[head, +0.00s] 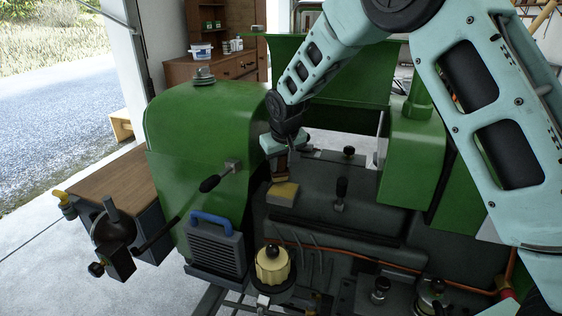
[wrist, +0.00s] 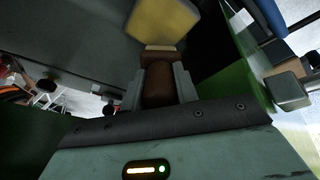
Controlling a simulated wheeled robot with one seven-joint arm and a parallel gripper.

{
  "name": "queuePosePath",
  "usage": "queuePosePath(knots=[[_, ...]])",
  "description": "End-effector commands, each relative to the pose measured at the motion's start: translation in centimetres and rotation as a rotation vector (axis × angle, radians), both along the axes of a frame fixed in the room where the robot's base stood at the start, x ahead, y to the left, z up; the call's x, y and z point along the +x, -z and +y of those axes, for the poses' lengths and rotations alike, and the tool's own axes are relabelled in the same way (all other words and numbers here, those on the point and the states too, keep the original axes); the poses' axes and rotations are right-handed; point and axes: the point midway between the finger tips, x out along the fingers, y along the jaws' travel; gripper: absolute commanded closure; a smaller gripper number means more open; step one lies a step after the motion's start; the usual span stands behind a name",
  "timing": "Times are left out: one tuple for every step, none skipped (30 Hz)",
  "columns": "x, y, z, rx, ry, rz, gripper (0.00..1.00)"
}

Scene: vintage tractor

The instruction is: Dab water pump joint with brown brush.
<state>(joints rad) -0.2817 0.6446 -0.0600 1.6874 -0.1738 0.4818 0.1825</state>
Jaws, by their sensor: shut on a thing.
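My gripper (head: 283,150) is shut on the brown handle of a brush (head: 280,164) and points down over the grey engine block, just right of the green hood. I cannot tell which part is the water pump joint.
The green hood (head: 200,130) stands close left of my gripper. A lever with a black grip (head: 209,184) sticks out from it. Black-knobbed stems (head: 341,188) rise from the engine (head: 365,210). A cream-topped part (head: 272,265) and a blue-handled grey box (head: 215,245) stand in front.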

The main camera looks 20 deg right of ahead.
Motion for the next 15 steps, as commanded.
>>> queuePosePath(knots=[[0.01,0.18,0.0,0.0,0.0,0.0,0.97],[0.01,0.23,0.01,0.0,0.0,0.0,0.97],[0.0,0.31,0.01,0.0,0.0,0.0,0.97],[0.0,0.37,0.0,0.0,0.0,0.0,0.97],[0.01,0.42,0.01,0.0,0.0,0.0,0.97],[0.0,0.5,0.01,0.0,0.0,0.0,0.97],[0.0,0.56,0.01,0.0,0.0,0.0,0.97],[0.0,0.62,0.01,0.0,0.0,0.0,0.97],[0.01,0.69,0.01,0.0,0.0,0.0,0.97],[0.0,0.75,0.01,0.0,0.0,0.0,0.97],[0.01,0.81,0.01,0.0,0.0,0.0,0.97],[0.01,0.88,0.01,0.0,0.0,0.0,0.97],[0.01,0.82,0.01,0.0,0.0,-0.001,0.97],[0.02,0.78,0.02,0.0,0.0,-0.001,0.97],[0.03,0.77,0.05,0.0,0.0,-0.001,0.97]])
